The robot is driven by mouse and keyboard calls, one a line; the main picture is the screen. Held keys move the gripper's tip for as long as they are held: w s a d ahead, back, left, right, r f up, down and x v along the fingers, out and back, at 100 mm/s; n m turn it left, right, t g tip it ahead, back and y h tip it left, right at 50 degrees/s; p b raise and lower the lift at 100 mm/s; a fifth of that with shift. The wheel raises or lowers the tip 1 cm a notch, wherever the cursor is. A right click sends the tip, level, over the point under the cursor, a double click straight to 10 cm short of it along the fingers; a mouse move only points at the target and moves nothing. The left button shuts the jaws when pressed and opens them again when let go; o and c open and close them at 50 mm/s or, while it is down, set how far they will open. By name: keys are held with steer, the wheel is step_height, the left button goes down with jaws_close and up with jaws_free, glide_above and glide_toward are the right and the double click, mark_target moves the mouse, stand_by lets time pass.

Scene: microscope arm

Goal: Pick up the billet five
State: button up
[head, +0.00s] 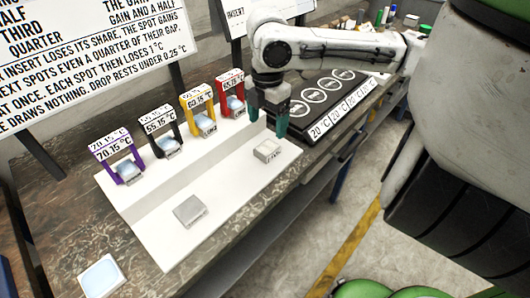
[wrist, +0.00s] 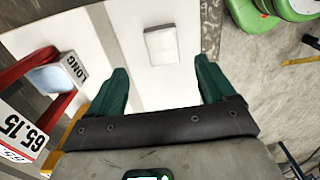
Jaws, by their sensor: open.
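No number that marks billet five is readable on any block. A pale silver block (head: 267,150) lies on the right part of the white stepped board (head: 235,195). It also shows in the wrist view (wrist: 161,45), ahead of the fingers. A second silver block (head: 189,210) lies on the board's front left. My gripper (head: 267,120) is open, with green fingers, above the board's right end and behind the nearer block in the head view. In the wrist view my gripper (wrist: 161,70) is empty, and that block lies beyond the fingertips, apart from them.
Purple (head: 104,151), black (head: 155,124), yellow (head: 186,103) and red (head: 221,82) stands with temperature labels line the back step, each with a block. A dark plate (head: 322,95) with several circles lies right. A pale tile (head: 102,275) lies front left.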

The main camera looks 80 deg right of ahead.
mark_target(267, 147)
steer(key=shift+s+a+f, duration=0.1)
steer(key=shift+f, duration=1.9)
steer(key=shift+a+f, duration=0.1)
steer(key=shift+f, duration=1.85)
steer(key=shift+c, duration=0.5)
jaws_close()
